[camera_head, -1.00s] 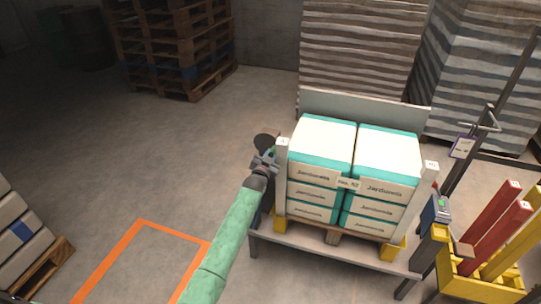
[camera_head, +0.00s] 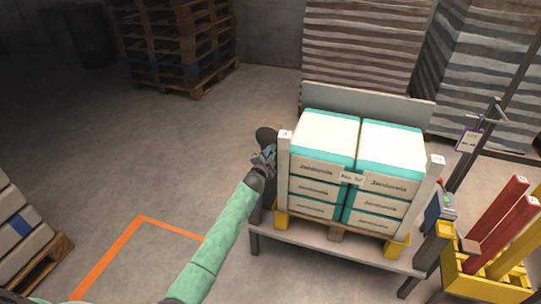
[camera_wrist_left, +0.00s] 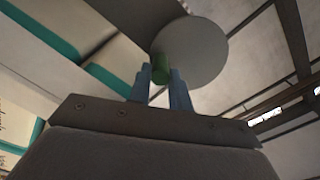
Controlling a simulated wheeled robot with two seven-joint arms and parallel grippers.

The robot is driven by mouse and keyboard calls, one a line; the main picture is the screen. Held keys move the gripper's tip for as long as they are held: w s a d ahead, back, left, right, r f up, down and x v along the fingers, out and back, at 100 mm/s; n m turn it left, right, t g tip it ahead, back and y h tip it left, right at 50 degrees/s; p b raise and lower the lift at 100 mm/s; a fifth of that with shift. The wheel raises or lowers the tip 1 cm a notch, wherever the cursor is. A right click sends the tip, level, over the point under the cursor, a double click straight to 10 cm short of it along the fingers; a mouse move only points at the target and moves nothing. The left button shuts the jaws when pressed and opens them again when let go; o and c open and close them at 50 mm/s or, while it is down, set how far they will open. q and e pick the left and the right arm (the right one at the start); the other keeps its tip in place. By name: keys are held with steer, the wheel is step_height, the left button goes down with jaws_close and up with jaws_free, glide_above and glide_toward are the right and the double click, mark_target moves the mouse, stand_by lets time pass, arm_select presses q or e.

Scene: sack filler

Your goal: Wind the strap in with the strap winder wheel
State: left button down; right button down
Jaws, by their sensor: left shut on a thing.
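The strap winder wheel is a round dark disc (camera_head: 266,134) at the left side of the sack stand. In the left wrist view it is a pale grey disc (camera_wrist_left: 200,50) with a short green handle (camera_wrist_left: 160,69). My left gripper (camera_head: 264,158) is at the wheel, and its two blue fingers (camera_wrist_left: 160,88) are shut on the green handle. The arm reaches up to it from the lower left. I cannot make out the strap clearly. My right gripper is out of view.
White and teal sacks (camera_head: 325,135) stand on the grey stand (camera_head: 325,243) between upright posts (camera_head: 284,165). A control box (camera_head: 440,208) and a yellow rack (camera_head: 485,285) are at the right. The floor left of the stand is open, with an orange outline (camera_head: 110,255).

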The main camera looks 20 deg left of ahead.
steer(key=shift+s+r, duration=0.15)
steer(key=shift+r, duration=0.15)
arm_select(q)
steer(key=c, duration=1.3)
jaws_free()
steer(key=s+b, duration=0.1)
steer(key=s, duration=0.6)
steer(key=shift+s+a+b, duration=0.15)
steer(key=shift+s+b, duration=0.15)
steer(key=shift+s, duration=0.1)
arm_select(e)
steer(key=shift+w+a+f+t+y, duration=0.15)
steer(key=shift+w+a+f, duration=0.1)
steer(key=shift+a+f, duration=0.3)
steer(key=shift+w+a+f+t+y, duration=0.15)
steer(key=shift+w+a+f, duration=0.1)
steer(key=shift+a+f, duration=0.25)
